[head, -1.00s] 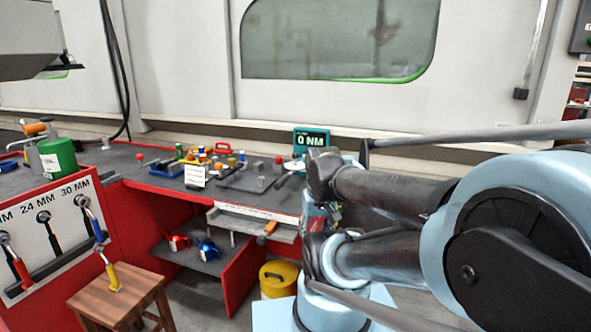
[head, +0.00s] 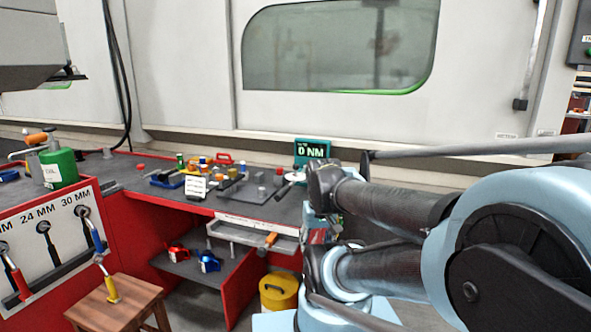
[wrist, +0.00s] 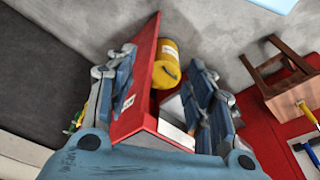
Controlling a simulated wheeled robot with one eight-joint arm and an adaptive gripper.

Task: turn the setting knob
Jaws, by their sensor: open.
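I cannot pick out the setting knob for sure in either view. The green display reading 0 NM (head: 313,150) stands at the back right of the workbench in the head view. My gripper is largely hidden there behind my own arm links. In the wrist view my gripper (wrist: 165,68) is open, with its two blue-grey fingers spread apart. A red panel edge of the bench (wrist: 143,85) and a yellow container (wrist: 166,62) show between the fingers. No contact with a knob is visible.
A dark worktop (head: 130,180) holds small coloured parts. A tray (head: 252,234) with an orange-handled tool juts from the bench front. A wooden stool (head: 120,300) stands front left, bearing a yellow-handled tool. The yellow container (head: 279,291) stands on the floor. My arm blocks the right side.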

